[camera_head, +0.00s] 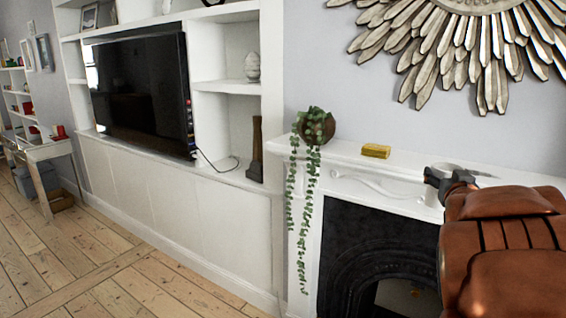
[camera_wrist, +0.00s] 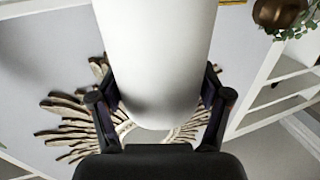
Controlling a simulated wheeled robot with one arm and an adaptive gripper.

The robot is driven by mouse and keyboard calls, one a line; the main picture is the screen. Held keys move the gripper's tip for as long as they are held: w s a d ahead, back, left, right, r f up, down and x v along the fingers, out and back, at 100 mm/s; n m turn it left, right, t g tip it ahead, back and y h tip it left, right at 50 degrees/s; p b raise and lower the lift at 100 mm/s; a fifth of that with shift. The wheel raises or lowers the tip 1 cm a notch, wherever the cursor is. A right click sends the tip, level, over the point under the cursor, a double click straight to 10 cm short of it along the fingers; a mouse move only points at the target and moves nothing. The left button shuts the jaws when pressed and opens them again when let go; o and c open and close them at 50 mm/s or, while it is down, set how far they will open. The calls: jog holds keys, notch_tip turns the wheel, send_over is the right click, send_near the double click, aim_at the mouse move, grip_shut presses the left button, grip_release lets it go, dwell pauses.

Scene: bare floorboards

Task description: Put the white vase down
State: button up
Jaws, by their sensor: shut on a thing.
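The white vase (camera_wrist: 155,60) fills the upper middle of the wrist view, smooth and rounded at its near end. My gripper (camera_wrist: 160,100) has a dark finger on each side of it and is shut on it. In the head view my gripper (camera_head: 448,182) is at the right, in front of the white mantelpiece (camera_head: 345,152). The vase is hard to make out there against the white mantel, and my arm covers much of that area. I cannot tell whether the vase touches the mantel.
A gold box (camera_head: 376,151) and a trailing plant in a brown pot (camera_head: 318,128) stand on the mantel. A sunburst mirror frame (camera_head: 420,45) hangs above. White shelves hold a television (camera_head: 140,92) at left. Open floorboards (camera_head: 95,250) lie at lower left.

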jog(key=w+a+f+n+y, duration=0.1)
jog(key=w+a+f, duration=0.3)
jog(key=a, duration=0.5)
jog(key=w+a+f+n+y, duration=0.1)
jog(key=w+a+f+y, duration=0.2)
jog(key=a, duration=0.6)
jog(key=w+a+f+n+t+y, duration=0.1)
jog(key=w+a+f+n+y, duration=0.1)
jog(key=w+a+f, duration=0.5)
jog(key=shift+w+a+f, duration=0.2)
jog(key=shift+w+a, duration=0.35)
jog(key=shift+a, duration=0.35)
